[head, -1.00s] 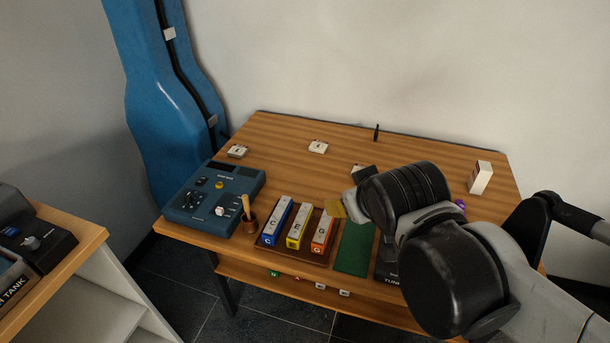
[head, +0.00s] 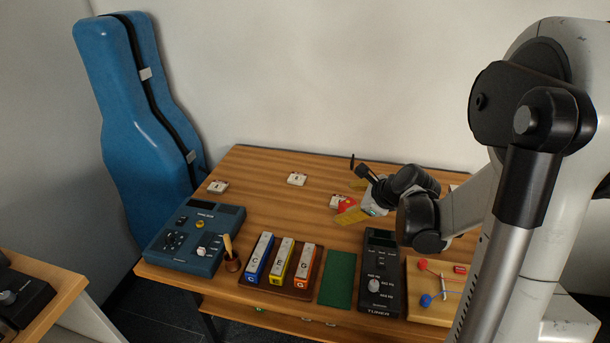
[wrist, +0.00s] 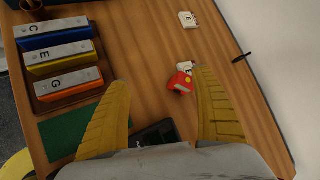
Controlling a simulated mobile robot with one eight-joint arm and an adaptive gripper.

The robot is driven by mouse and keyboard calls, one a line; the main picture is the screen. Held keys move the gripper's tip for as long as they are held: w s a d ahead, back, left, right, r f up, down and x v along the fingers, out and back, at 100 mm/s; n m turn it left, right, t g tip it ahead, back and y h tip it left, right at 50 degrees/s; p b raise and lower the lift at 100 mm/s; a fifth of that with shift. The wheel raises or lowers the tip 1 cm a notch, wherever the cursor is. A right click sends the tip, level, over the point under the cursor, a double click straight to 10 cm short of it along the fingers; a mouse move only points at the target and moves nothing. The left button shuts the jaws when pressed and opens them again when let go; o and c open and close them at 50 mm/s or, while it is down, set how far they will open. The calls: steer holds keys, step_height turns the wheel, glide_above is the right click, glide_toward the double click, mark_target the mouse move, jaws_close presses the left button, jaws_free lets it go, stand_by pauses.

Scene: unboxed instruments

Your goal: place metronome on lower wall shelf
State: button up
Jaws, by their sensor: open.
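I cannot identify a metronome for certain, and no wall shelf shows in either view. My gripper (head: 354,200) is open over the back middle of the wooden table (head: 262,165). Its yellow fingers also show in the wrist view (wrist: 163,79). A small red thing (wrist: 181,82) lies between the fingertips in the picture, against a small white tile (wrist: 186,66). The red thing also shows in the head view (head: 346,205). The gap between the fingers and the red thing cannot be judged. My arm hides the table's right side.
Near the front stand a blue control box (head: 190,240), coloured chime bars (head: 282,262), a green mat (head: 338,280) and a black tuner (head: 380,285). A thin dark upright piece (wrist: 243,57) stands at the back edge. A blue instrument case (head: 135,110) leans left.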

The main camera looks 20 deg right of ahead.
mark_target(351, 205)
steer(key=w+d+f+m, duration=0.1)
steer(key=d+f+m, duration=0.1)
steer(key=f, duration=0.1)
steer(key=w+d+f+m+t, duration=0.1)
steer(key=w+d+f+m, duration=0.1)
steer(key=d+m, duration=0.1)
steer(key=w+d+f+m+b, duration=0.1)
steer(key=w+d+f+m, duration=0.1)
steer(key=f, duration=0.1)
steer(key=shift+w+d+f+m, duration=0.1)
steer(key=shift+d+f+m, duration=0.05)
steer(key=shift+f+m, duration=0.2)
steer(key=b+x, duration=0.1)
steer(key=x, duration=0.1)
steer(key=b+x, duration=0.1)
steer(key=x, duration=0.2)
steer(key=shift+w+r+b, duration=0.15)
steer(key=shift+w+b, duration=0.2)
steer(key=shift+r, duration=0.1)
steer(key=c, duration=1.4)
steer(key=shift+r, duration=0.1)
steer(key=shift+c, duration=0.2)
